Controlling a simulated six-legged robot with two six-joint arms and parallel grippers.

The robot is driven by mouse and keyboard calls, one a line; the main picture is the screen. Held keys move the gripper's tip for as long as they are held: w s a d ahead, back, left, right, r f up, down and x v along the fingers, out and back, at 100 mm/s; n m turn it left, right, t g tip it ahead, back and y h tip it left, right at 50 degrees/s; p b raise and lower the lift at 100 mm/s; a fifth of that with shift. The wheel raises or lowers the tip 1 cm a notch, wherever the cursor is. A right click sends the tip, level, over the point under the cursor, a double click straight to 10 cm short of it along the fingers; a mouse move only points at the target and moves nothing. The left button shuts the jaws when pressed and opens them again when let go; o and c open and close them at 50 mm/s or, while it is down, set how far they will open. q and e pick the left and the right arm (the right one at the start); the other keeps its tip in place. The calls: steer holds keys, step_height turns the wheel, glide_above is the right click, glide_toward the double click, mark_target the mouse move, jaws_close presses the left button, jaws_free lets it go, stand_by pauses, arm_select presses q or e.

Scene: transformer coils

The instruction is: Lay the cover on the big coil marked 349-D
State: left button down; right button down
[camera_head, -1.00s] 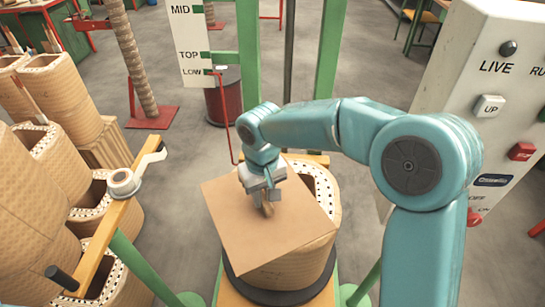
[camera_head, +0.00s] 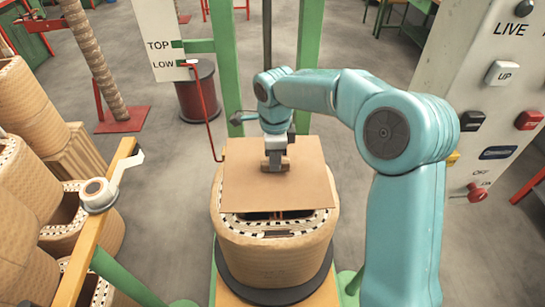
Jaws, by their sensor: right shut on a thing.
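The cover (camera_head: 303,192), a flat brown board, is in my right gripper (camera_head: 277,166), which is shut on a small block or handle at the board's upper middle. The cover lies over the rear part of the big coil (camera_head: 275,252) and hides it there. I cannot tell whether it touches the coil's top. The front of the coil's dotted rim and part of its dark opening show in front of the cover. The coil stands upright on a dark round base. No 349-D mark is readable on it. My left gripper is not in view.
Green posts (camera_head: 311,62) rise just behind the coil, with a red bent rod (camera_head: 205,120) at the left. More coils (camera_head: 40,120) and a wooden bar with a roll (camera_head: 98,194) stand at the left. A control panel (camera_head: 495,100) is at the right.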

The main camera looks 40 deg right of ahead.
mark_target(274, 177)
steer(key=shift+a+f+b, duration=0.1)
steer(key=shift+f+b, duration=0.4)
steer(key=shift+f, duration=0.15)
step_height(274, 177, down, 6)
steer(key=b, duration=0.5)
steer(key=shift+f, duration=0.25)
steer(key=shift+f+b, duration=0.35)
steer(key=shift+f, duration=0.1)
steer(key=c, duration=0.9)
jaws_free()
steer(key=shift+r, duration=0.1)
step_height(274, 177, up, 16)
steer(key=p, duration=0.3)
steer(key=shift+r+p, duration=0.15)
steer(key=shift+p, duration=0.15)
